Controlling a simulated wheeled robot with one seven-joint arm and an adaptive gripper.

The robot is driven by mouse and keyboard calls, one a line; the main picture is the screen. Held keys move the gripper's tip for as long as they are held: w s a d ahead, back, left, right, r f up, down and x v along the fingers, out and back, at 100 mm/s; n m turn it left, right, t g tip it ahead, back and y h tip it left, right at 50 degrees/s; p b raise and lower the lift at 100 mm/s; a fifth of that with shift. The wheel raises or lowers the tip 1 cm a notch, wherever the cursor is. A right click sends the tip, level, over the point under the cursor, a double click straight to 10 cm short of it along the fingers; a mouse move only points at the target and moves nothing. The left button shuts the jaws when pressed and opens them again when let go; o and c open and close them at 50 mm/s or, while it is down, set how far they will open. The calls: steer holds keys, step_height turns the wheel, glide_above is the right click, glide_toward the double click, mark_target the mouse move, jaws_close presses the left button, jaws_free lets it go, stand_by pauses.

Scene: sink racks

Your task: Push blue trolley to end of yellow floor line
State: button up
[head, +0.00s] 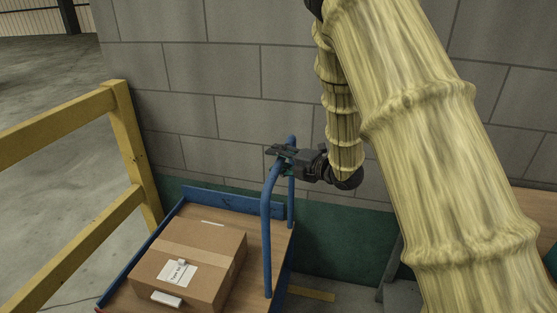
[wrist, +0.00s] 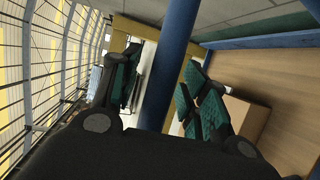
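The blue trolley has a wooden deck (head: 230,231) and a blue tubular handle (head: 267,230). It stands against the grey block wall. My gripper (head: 281,157) is at the top of the handle, its fingers on either side of the tube. In the wrist view the blue handle tube (wrist: 170,70) runs between the two green-padded fingers. A gap shows between the left finger and the tube; contact on the right finger cannot be told. A short piece of yellow floor line (head: 311,294) shows beside the trolley; its end is hidden.
A cardboard box (head: 190,260) with a white label rides on the trolley deck. A yellow guard rail (head: 130,140) stands left of the trolley. The block wall (head: 235,70) is close behind. Open concrete floor (head: 50,80) lies beyond the rail.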

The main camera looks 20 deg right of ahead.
steer(key=shift+s+d, duration=0.15)
steer(key=shift+d, duration=0.1)
steer(key=v, duration=1.1)
steer(key=shift+s+d, duration=0.25)
steer(key=shift+r, duration=0.1)
steer(key=s+f+m+g+h+p, duration=0.1)
steer(key=s+f+m+h+p, duration=0.1)
steer(key=s+f+m, duration=0.45)
steer(key=s+a+f+m+g+h+p, duration=0.1)
steer(key=f+m+g+h, duration=0.15)
steer(key=f, duration=0.75)
steer(key=s+f+m+g+h+p, duration=0.1)
steer(key=s+f+m+h+p, duration=0.1)
steer(key=s+f+m, duration=0.5)
steer(key=s+a+f+m+g+h+p, duration=0.1)
steer(key=s+f+m+g, duration=0.3)
steer(key=s, duration=0.9)
steer(key=s+a+f+m+g+h+p, duration=0.2)
steer(key=s+a+f+m+g, duration=0.1)
steer(key=s+f+m, duration=0.4)
steer(key=s+f+g, duration=0.1)
steer(key=s+f, duration=0.2)
steer(key=s, duration=0.3)
steer(key=shift+s+a, duration=0.3)
